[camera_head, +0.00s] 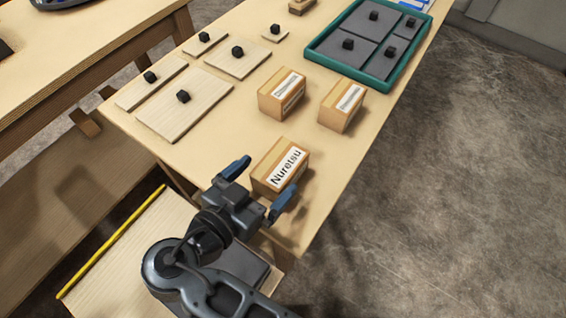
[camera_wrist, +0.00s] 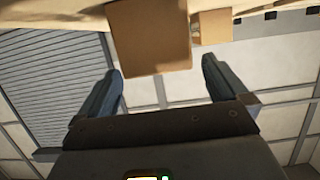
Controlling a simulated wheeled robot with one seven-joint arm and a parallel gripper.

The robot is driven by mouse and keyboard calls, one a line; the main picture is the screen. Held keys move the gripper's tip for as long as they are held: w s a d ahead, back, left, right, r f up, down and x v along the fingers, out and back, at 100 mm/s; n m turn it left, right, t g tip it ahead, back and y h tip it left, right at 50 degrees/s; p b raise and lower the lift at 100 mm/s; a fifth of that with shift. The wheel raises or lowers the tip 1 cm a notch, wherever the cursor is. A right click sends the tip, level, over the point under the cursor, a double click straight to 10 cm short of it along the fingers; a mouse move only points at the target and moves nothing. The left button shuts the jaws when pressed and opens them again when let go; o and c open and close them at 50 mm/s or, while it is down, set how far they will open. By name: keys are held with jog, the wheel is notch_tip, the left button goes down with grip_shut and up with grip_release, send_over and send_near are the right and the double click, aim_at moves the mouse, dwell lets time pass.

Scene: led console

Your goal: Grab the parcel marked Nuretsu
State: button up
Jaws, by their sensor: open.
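The parcel marked Nuretsu (camera_head: 280,167) is a brown cardboard box with a white label, standing near the front edge of the wooden table. In the wrist view a large brown box face (camera_wrist: 150,38) sits ahead, between and beyond the fingertips. My gripper (camera_head: 262,180) is open and empty, with its blue fingers pointing toward the parcel, one at each side of its near end. In the wrist view my gripper (camera_wrist: 160,82) also shows its two fingers spread apart. I cannot tell whether a finger touches the box.
Two other labelled boxes, a left one (camera_head: 281,94) and a right one (camera_head: 342,104), stand farther back on the table (camera_head: 215,135). Wooden boards with black knobs (camera_head: 185,105) lie at the left. A teal tray (camera_head: 312,55) with grey panels lies at the back right.

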aim_at(279, 164)
jog(key=x, duration=0.1)
jog(key=p+x, duration=0.1)
jog(key=x, duration=0.2)
jog(key=shift+w+d+r+p, duration=0.2)
jog(key=shift+d+p, duration=0.05)
jog(key=shift+p, duration=0.1)
jog(key=shift+w+d+f, duration=0.25)
jog(key=shift+w+d, duration=0.05)
jog(key=shift+w, duration=0.15)
jog(key=shift+c, duration=0.4)
jog(key=c, duration=1.2)
jog(key=shift+o, duration=0.2)
jog(key=shift+r, duration=0.1)
